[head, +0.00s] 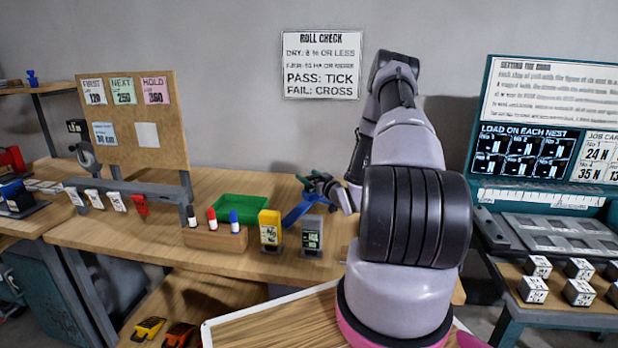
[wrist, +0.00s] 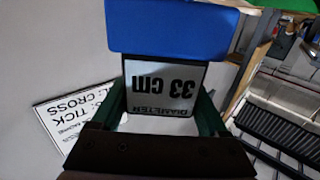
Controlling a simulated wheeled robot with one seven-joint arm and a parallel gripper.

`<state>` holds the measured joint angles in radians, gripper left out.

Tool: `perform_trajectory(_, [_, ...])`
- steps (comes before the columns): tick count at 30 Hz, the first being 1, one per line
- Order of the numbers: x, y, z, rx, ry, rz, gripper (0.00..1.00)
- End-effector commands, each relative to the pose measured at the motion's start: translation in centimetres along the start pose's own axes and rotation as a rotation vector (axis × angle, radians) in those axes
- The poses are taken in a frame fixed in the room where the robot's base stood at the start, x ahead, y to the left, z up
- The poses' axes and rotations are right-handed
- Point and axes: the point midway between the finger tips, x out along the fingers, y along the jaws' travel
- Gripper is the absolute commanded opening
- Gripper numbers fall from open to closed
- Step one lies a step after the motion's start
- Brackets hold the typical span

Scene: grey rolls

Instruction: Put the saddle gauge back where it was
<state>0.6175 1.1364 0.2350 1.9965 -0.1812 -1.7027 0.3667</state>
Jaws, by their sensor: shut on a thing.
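The saddle gauge is a blue device with a grey display panel. In the wrist view the gauge (wrist: 185,30) fills the top middle, its panel reading "33 cm" and "DIAMETER" upside down. In the head view the blue gauge (head: 298,212) shows at the middle of the bench, beside the green tray and behind the yellow and grey meters. My gripper (head: 322,184) is shut on it, with dark green fingers on both sides of the panel. My arm hides part of the bench to the right. I cannot tell whether the gauge touches the bench.
A green tray (head: 240,208), a wooden block with several markers (head: 215,238), a yellow meter (head: 270,232) and a grey meter (head: 311,238) stand on the bench. A pinboard (head: 135,122) rises at left above a grey rail with cards. A teal station with white blocks (head: 533,290) stands at right.

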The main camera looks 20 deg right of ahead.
Motion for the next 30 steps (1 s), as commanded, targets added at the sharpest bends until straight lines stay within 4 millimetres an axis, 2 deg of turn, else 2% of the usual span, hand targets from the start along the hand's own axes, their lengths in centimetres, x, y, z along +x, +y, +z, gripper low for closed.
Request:
perform_trajectory(8, [0.0,0.0,0.1,-0.001,0.002,0.000,0.00])
perform_trajectory(9, [0.0,0.1,0.2,0.000,0.001,0.000,0.81])
perform_trajectory(10, [0.0,0.0,0.2,0.000,0.001,0.000,0.93])
perform_trajectory(11, [0.0,0.0,0.1,0.000,0.001,0.000,1.00])
perform_trajectory(21, [-0.2,0.1,-0.1,0.000,-0.001,0.001,1.00])
perform_trajectory(26, [-2.8,0.2,-0.1,0.003,-0.001,0.005,1.00])
perform_trajectory(30, [-6.0,0.2,0.0,0.004,-0.002,0.006,1.00])
